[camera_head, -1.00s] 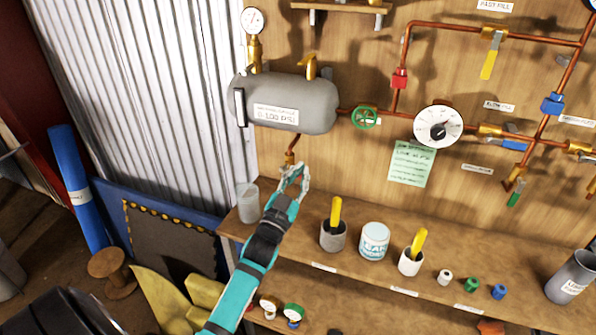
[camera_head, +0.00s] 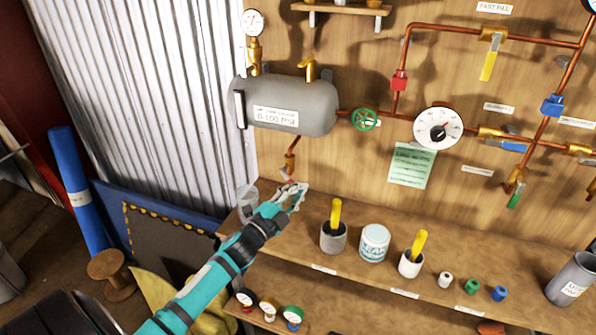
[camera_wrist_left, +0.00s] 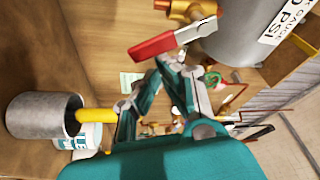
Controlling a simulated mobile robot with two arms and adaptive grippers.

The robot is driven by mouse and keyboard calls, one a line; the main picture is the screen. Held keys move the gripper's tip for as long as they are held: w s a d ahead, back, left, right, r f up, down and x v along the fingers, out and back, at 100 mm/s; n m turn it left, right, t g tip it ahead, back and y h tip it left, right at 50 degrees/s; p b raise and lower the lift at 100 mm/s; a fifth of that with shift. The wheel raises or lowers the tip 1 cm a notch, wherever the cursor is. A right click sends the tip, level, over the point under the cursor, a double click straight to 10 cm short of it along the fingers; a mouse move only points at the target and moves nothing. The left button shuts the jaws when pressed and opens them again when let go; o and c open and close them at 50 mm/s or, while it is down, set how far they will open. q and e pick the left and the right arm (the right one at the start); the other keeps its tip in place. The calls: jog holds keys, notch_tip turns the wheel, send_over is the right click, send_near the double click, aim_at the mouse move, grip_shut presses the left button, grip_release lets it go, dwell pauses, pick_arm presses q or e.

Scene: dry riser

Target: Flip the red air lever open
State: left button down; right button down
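The red air lever (camera_wrist_left: 165,42) has a red-covered handle on a brass valve (camera_wrist_left: 185,10) beside the grey tank, in the left wrist view. In the head view the valve hangs on the short pipe below the grey tank (camera_head: 285,104), and only a small bit of red shows near my fingertips. My left gripper (camera_head: 292,192) is just below that valve, above the shelf. Its fingers look parted, with nothing held between them. In the left wrist view the fingertips (camera_wrist_left: 178,68) are close below the red handle; I cannot tell whether they touch it. My right gripper is not in view.
A grey pot (camera_head: 333,238) with a yellow handle, a leak-test tub (camera_head: 374,243) and a white pot (camera_head: 410,263) stand to the right.

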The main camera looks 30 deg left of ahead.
pick_arm(q)
jog(key=m, duration=0.1)
jog(key=a+f+m+g, duration=0.1)
jog(key=a+f+m, duration=0.1)
jog(key=m, duration=0.1)
jog(key=shift+s+h, duration=0.25)
jog(key=shift+h, duration=0.05)
dwell(0.5)
